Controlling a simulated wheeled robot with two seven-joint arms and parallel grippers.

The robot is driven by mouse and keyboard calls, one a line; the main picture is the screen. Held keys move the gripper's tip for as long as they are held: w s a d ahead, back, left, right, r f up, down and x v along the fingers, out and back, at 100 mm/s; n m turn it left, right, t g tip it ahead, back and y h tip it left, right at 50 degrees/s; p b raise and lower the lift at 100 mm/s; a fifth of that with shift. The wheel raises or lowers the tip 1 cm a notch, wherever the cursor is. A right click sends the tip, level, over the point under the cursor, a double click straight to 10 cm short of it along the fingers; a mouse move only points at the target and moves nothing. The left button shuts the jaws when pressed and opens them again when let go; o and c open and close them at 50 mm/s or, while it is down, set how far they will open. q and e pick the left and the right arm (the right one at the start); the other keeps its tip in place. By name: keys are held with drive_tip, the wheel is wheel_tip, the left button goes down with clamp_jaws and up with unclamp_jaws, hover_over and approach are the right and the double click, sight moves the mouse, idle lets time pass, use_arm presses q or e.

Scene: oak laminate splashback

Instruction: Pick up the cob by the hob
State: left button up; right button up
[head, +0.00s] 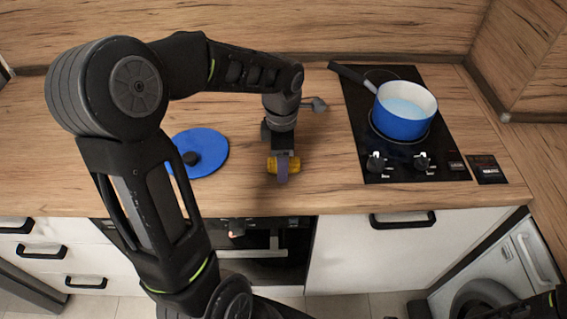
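The yellow cob (271,164) is at the counter's front part, left of the hob (437,166). It lies crosswise in the picture. My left gripper (283,168) points down at the cob's middle, with one finger in front of it. The other finger is hidden, so I cannot tell whether the fingers press on the cob. I also cannot tell whether the cob touches the counter. Dark parts of my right arm show at the bottom right edge, but its fingertips do not show.
A blue pot (402,126) with a dark handle stands on the hob. A blue lid (211,142) with a black knob lies on the counter left of the cob, partly behind my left arm. The wooden counter (327,188) is clear between the cob and the hob.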

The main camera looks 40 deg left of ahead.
use_arm(q)
drive_tip(key=shift+c, duration=0.2)
clamp_jaws()
idle(0.7)
